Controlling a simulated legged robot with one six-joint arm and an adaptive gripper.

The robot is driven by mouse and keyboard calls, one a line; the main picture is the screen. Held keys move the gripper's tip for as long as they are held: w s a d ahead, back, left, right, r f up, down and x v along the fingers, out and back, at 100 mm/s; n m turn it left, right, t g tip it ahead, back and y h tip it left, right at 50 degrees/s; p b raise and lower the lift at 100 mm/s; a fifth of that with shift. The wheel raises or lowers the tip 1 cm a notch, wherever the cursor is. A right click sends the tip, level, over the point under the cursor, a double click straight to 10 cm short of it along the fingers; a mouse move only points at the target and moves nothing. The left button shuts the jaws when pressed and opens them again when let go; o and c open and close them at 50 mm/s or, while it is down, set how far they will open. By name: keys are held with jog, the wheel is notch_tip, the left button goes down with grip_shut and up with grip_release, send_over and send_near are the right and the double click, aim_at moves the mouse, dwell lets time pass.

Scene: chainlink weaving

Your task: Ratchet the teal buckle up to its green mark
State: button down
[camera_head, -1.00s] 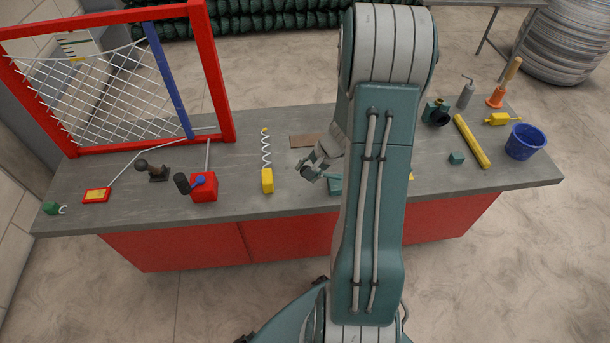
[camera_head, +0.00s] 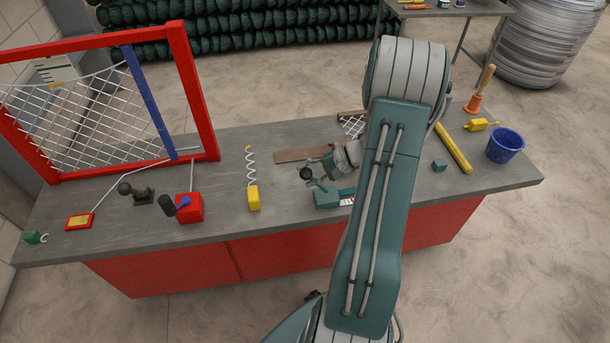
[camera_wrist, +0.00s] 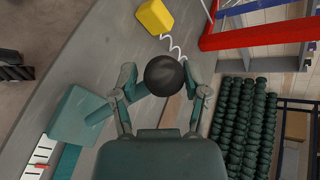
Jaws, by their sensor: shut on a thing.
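The teal buckle (camera_head: 327,198) sits on the grey bench near its front edge, left of my arm. Its teal block also shows at the left of the wrist view (camera_wrist: 80,115). My gripper (camera_head: 310,174) is above the bench just behind the buckle. In the wrist view my gripper (camera_wrist: 165,80) is shut on a black ball knob (camera_wrist: 166,75), which sits between the fingertips.
A brown board (camera_head: 296,156) lies behind my gripper. A yellow block with a white spring (camera_head: 253,197) stands to the left, then a red box (camera_head: 189,207). A yellow bar (camera_head: 453,148), small teal cube (camera_head: 439,165) and blue bucket (camera_head: 505,145) are to the right.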

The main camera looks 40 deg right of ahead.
jog(key=shift+w+d, duration=0.1)
jog(key=shift+d, duration=0.1)
jog(key=shift+c, duration=0.4)
grip_release()
jog(key=shift+d+f, duration=0.1)
jog(key=shift+d, duration=0.05)
jog(key=shift+s+d+r, duration=0.15)
jog(key=shift+s+r, duration=0.1)
jog(key=v, duration=1.1)
jog(key=shift+d, duration=0.25)
